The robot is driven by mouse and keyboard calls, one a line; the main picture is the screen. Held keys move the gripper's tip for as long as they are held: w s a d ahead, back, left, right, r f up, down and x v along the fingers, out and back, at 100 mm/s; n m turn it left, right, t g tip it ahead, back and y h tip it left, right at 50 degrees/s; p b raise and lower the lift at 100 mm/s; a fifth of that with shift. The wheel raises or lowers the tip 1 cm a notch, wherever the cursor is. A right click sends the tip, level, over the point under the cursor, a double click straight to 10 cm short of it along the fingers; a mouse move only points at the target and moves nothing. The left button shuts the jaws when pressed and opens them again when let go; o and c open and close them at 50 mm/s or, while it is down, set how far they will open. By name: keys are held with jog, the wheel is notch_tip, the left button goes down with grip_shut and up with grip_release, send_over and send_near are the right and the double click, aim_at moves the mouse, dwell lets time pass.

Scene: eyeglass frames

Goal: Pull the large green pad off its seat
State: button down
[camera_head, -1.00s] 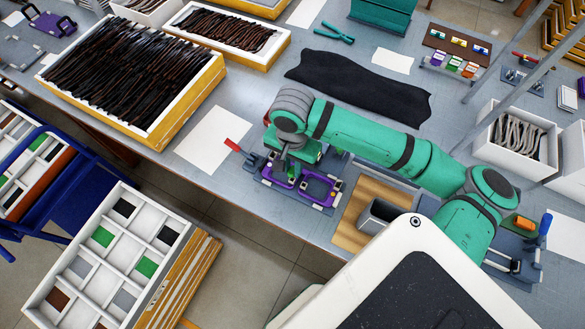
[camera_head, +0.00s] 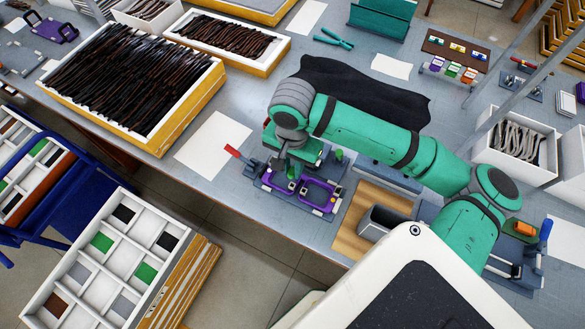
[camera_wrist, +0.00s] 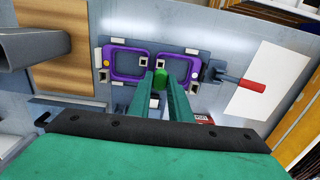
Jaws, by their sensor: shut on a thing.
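My gripper (camera_wrist: 160,84) is shut on a green pad (camera_wrist: 160,74), which shows as a small green piece between the two fingertips in the wrist view. The pad is in front of the middle of a purple eyeglass frame (camera_wrist: 113,63), between its two rims. I cannot tell whether the pad still touches its seat. In the head view my gripper (camera_head: 291,174) points down over the frame (camera_head: 318,190), which lies in a grey fixture. The wrist covers part of the left rim there.
A red-handled clamp (camera_head: 233,150) is left of the fixture, near a white sheet (camera_head: 215,145). A wooden board with a grey bin (camera_head: 385,220) is at the right. Black cloth (camera_head: 365,85) lies behind the arm. A compartment tray (camera_head: 110,255) stands front left.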

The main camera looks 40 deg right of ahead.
aim_at(292, 171)
jog(key=shift+r, duration=1.65)
